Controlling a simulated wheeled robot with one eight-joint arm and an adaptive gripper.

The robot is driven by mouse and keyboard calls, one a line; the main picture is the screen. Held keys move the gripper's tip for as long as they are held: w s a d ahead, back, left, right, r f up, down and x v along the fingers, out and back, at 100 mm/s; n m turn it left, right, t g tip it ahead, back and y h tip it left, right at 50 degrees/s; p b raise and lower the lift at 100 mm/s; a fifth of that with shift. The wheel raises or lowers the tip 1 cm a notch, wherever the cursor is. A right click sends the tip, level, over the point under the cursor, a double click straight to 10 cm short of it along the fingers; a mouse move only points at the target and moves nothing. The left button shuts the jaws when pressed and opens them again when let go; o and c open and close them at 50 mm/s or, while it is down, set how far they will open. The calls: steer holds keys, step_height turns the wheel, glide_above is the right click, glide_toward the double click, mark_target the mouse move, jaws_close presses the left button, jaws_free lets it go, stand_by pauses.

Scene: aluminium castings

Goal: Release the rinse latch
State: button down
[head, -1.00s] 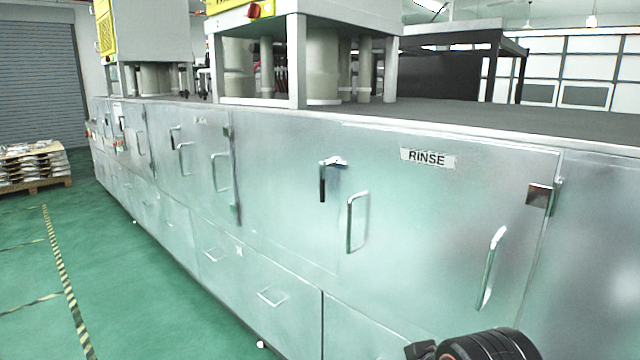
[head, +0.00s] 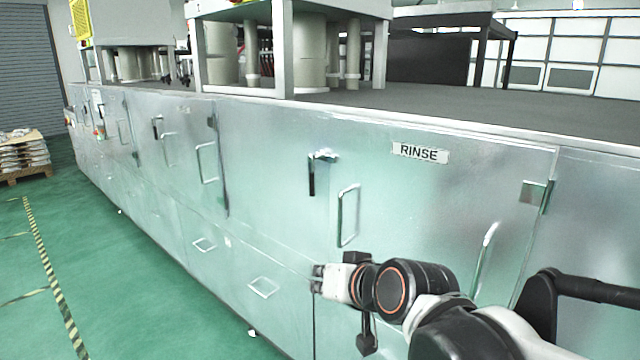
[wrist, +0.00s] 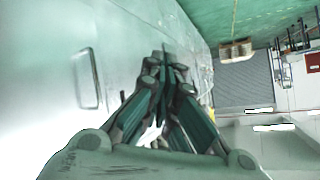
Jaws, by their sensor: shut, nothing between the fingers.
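The rinse latch (head: 312,174) is a small metal bracket with a black lever hanging straight down, on the steel panel left of the RINSE label (head: 420,153). A chrome handle (head: 347,215) stands just right of and below it. My gripper (head: 317,280) is below the latch and in front of the panel, apart from both latch and handle. In the wrist view my gripper (wrist: 166,62) shows its fingers together with nothing between them. A handle (wrist: 87,78) shows on the panel to their left; I cannot make out the latch there.
The RINSE door has a second handle (head: 484,262) at its right and a hinge (head: 536,194) at its edge. Lower panels carry pull handles (head: 263,287). The green floor (head: 110,270) to the left is free, with a loaded pallet (head: 22,158) far off.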

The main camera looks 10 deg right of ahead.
steer(key=w+a+r+m+t+h+p, duration=0.1)
steer(key=w+r+m+t+p, duration=0.25)
steer(key=w+r, duration=0.4)
steer(key=w+a+r+m+t+p, duration=0.15)
steer(key=w+r+m+t, duration=0.3)
steer(key=w, duration=0.65)
steer(key=w+d+f+m+g+h+p, duration=0.1)
steer(key=w+d+f+m+h+p, duration=0.1)
steer(key=m, duration=0.4)
steer(key=w+d+f+m+g+h+p, duration=0.1)
steer(key=w+d+f+m+h, duration=0.2)
steer(key=f+m+h, duration=0.3)
steer(key=shift+w+d+f+m+h+p, duration=0.3)
steer(key=shift+d+f+p, duration=0.15)
steer(key=shift+d, duration=0.45)
steer(key=b+x, duration=0.1)
steer(key=x, duration=0.9)
steer(key=shift+b, duration=0.3)
